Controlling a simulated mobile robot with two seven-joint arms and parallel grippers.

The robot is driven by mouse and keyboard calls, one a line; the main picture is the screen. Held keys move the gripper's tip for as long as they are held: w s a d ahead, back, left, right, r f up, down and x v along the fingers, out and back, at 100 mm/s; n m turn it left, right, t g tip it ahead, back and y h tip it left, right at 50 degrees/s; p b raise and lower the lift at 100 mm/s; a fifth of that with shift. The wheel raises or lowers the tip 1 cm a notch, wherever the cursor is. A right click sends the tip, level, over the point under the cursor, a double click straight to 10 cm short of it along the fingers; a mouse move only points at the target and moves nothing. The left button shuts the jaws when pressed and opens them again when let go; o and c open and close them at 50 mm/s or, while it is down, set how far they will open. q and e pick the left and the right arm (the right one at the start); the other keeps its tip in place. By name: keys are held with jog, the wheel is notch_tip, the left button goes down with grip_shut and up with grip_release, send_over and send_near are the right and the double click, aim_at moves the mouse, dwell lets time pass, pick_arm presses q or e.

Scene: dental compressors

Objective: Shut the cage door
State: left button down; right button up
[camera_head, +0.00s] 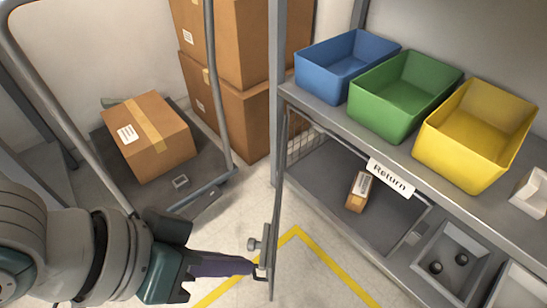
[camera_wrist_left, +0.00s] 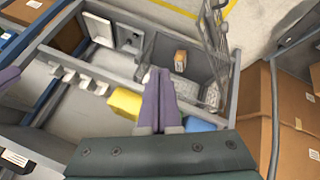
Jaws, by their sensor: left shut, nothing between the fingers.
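The cage door (camera_head: 277,200) stands open, swung out from the shelf, and shows almost edge-on in the head view. Its latch knob (camera_head: 256,244) is near the free end. In the left wrist view the mesh door (camera_wrist_left: 213,35) stands at the upper right. The cage compartment (camera_head: 325,165) under the "Return" sign (camera_head: 390,177) is open at the front, with a small brown box (camera_head: 359,191) inside. My left gripper (camera_head: 256,267) is shut and empty, its purple fingers just below the knob, at the door's free edge. I cannot tell whether they touch.
Blue (camera_head: 345,66), green (camera_head: 404,95) and yellow (camera_head: 475,135) bins stand on the shelf above the cage. A cart (camera_head: 205,196) with a carton (camera_head: 148,137) is at the left. Stacked cartons (camera_head: 243,108) stand behind the door. The floor by the yellow line is clear.

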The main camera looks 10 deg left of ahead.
pick_arm(q)
jog(key=w+a+f+n+b, duration=0.15)
jog(key=a+f+b, duration=0.35)
jog(key=f, duration=0.6)
jog(key=n+b, duration=0.2)
jog(key=b, duration=1.1)
send_near(263, 264)
jog(key=shift+m+t+y, duration=0.25)
jog(key=shift+t+y, duration=0.05)
jog(key=shift+t, duration=0.1)
jog(key=x, duration=0.5)
jog(key=shift+s+d, duration=0.25)
jog(key=shift+s, duration=0.05)
jog(key=shift+d+r, duration=0.1)
jog(key=shift+d, duration=0.4)
pick_arm(e)
notch_tip(263, 264, down, 21)
pick_arm(q)
jog(key=shift+d+p, duration=0.15)
jog(key=shift+p, duration=0.25)
pick_arm(e)
jog(key=shift+r, duration=0.2)
